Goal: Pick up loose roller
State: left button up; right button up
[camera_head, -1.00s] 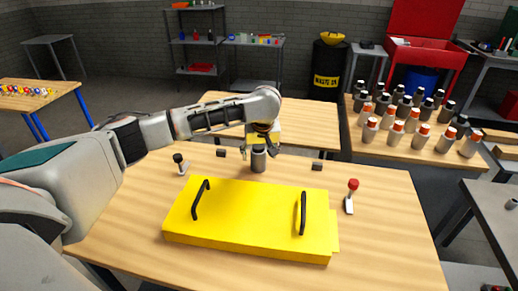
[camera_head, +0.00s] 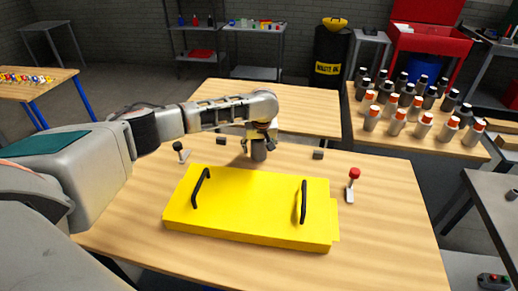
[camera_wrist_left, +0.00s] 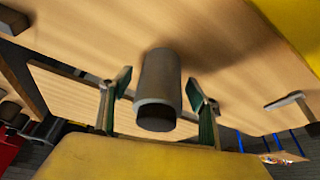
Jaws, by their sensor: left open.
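The loose roller (camera_head: 259,152) is a grey cylinder with a dark end. It stands upright on the wooden table behind the yellow cover, its upper part hidden by my left gripper (camera_head: 260,144) in the head view. My left gripper is open at the roller. In the left wrist view the roller (camera_wrist_left: 158,80) appears between the two green-padded fingers of the gripper (camera_wrist_left: 158,92), with visible gaps on both sides. I cannot tell how deep it sits between them. My right gripper is in neither view.
The yellow cover (camera_head: 250,205) with two black handles lies just in front. Small dark blocks (camera_head: 318,154) flank the roller. Several bottles (camera_head: 396,122) stand on the back-right table.

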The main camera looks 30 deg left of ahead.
pick_arm(q)
jog(key=c, duration=1.5)
jog(key=shift+c, duration=0.7)
jog(key=shift+r, duration=0.1)
